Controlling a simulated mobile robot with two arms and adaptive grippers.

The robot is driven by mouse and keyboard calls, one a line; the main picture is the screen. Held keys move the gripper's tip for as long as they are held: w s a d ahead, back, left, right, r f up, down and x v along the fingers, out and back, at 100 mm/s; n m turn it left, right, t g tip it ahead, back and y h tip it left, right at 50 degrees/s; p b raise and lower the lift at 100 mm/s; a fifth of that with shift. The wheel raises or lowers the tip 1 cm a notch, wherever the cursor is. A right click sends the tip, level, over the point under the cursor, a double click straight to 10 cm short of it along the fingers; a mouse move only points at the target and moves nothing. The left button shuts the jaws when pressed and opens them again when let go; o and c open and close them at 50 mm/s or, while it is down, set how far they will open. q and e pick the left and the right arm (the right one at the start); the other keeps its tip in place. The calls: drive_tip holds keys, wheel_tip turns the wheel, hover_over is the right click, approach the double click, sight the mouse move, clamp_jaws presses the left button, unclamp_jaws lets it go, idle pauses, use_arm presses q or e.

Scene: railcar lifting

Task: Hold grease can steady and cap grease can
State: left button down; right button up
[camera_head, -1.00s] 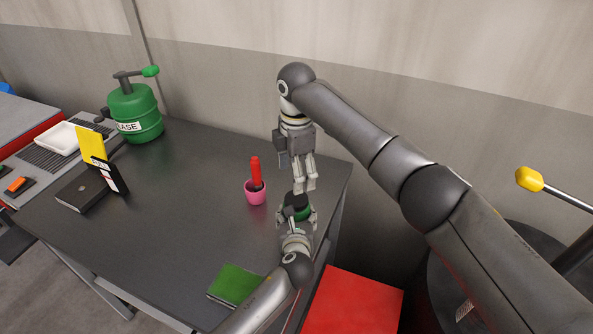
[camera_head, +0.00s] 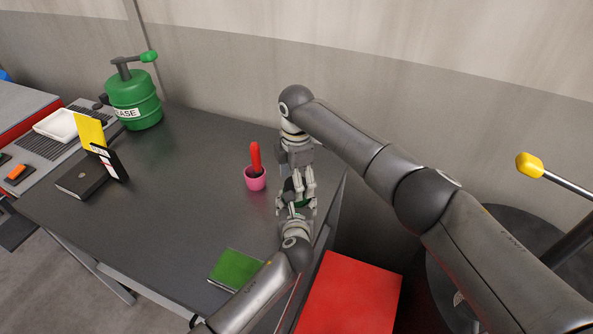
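A small green can with a dark top, which I take as the grease can (camera_head: 301,203), is near the table's right edge, mostly hidden by both grippers. My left gripper (camera_head: 297,208) comes from below with its fingers around the can's sides. My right gripper (camera_head: 304,188) points down from above, its fingers at the can's top, overlapping the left fingers in view. Whether it holds a cap is hidden. No separate cap can be made out.
A pink pot (camera_head: 255,179) with a red-handled tool stands just left of the grippers. A green book (camera_head: 235,268) lies at the front edge. A large green grease pump (camera_head: 135,100) stands at the back left. A red box (camera_head: 350,295) is beside the table. The table's middle is clear.

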drive_tip(key=shift+f, duration=0.1)
drive_tip(key=shift+c, duration=0.5)
drive_tip(key=c, duration=1)
drive_tip(key=m, duration=0.5)
drive_tip(key=shift+s+a, duration=0.1)
drive_tip(key=m, duration=1.3)
drive_tip(key=shift+m, duration=0.3)
drive_tip(key=o, duration=1.2)
wheel_tip(320, 180, up, 12)
